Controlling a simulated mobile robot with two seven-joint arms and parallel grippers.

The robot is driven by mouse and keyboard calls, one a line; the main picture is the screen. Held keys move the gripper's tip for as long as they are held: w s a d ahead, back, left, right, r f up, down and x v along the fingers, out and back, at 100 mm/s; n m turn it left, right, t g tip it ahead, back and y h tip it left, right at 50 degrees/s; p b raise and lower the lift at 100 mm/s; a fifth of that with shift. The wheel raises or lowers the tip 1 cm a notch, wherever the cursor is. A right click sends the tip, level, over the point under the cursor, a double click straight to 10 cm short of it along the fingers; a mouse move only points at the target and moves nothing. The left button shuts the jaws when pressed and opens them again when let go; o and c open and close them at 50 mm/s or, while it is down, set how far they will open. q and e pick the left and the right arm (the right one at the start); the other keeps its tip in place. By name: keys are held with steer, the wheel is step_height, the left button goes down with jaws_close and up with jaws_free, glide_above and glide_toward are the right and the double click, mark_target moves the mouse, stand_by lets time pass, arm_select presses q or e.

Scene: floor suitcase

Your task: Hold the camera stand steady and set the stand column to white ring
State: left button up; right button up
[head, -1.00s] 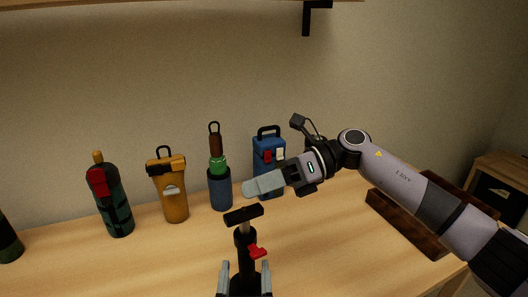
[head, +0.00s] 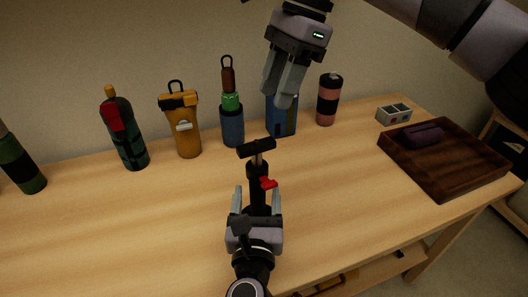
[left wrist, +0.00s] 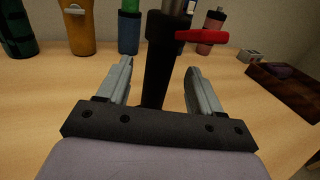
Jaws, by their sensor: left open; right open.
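The camera stand (head: 257,170) is upright on the table, with a black lower tube, a short grey inner column and a black crossbar on top. A red lever (head: 268,183) sticks out to its right; it also shows in the left wrist view (left wrist: 203,36). I cannot make out a white ring on the column. My left gripper (head: 257,197) is open, with one finger on each side of the black tube (left wrist: 158,75), and gaps show at both sides. My right gripper (head: 278,98) is open and empty, pointing down above and behind the crossbar. The stand's foot is hidden.
Along the back stand a green bottle (head: 125,135), a yellow flask (head: 183,130), a blue and green bottle (head: 232,122), a partly hidden blue container (head: 281,118) and a pink bottle (head: 328,100). A dark wooden tray (head: 450,175) is at right. The table is clear left of the stand.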

mark_target(257, 189)
arm_select(q)
steer(key=w, duration=0.5)
steer(key=shift+w+d, duration=0.15)
steer(key=shift+w, duration=0.2)
